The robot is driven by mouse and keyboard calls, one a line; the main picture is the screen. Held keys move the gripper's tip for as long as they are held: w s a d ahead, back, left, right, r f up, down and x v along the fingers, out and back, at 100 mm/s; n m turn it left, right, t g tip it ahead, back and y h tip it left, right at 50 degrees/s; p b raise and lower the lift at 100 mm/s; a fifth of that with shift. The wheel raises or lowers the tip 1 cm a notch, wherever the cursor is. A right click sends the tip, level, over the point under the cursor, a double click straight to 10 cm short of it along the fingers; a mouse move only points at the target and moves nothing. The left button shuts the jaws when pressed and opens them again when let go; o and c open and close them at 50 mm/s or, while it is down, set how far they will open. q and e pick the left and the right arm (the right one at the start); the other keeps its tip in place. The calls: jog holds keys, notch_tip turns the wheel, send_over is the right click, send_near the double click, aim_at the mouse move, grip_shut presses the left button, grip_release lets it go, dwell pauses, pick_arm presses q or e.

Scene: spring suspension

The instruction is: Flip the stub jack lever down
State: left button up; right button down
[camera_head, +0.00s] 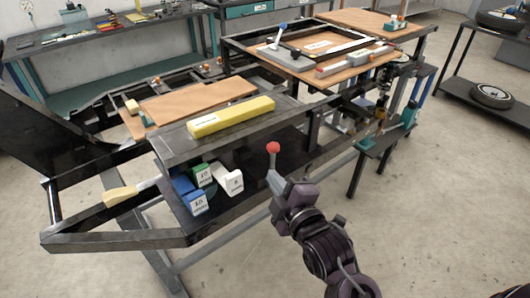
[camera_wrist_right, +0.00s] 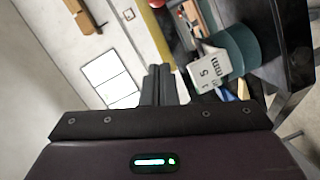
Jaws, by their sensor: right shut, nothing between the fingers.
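A red ball knob (camera_head: 273,147) stands upright on a short stem at the open side of the dark metal frame. I take it for the stub jack lever; the jack's body is hidden or too small to tell. My right gripper (camera_head: 273,178) is right below and in front of the knob in the head view. I cannot tell whether it touches the stem. In the right wrist view its two fingers (camera_wrist_right: 160,84) are together with nothing between them. A small red patch (camera_wrist_right: 175,4) shows at that view's top edge. My left gripper is not in view.
Blue (camera_head: 186,187), green (camera_head: 197,171) and white (camera_head: 228,180) labelled blocks sit on the frame's lower shelf, left of the knob. A yellow bar (camera_head: 230,116) lies on the upper plate. A blue-handled lever (camera_head: 283,27) stands farther back.

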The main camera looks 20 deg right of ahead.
jog(key=w+d+f+p, duration=0.2)
jog(key=w+p, duration=0.2)
jog(key=w, duration=0.7)
jog(key=shift+f+p, duration=0.3)
jog(key=shift+w+d, duration=0.1)
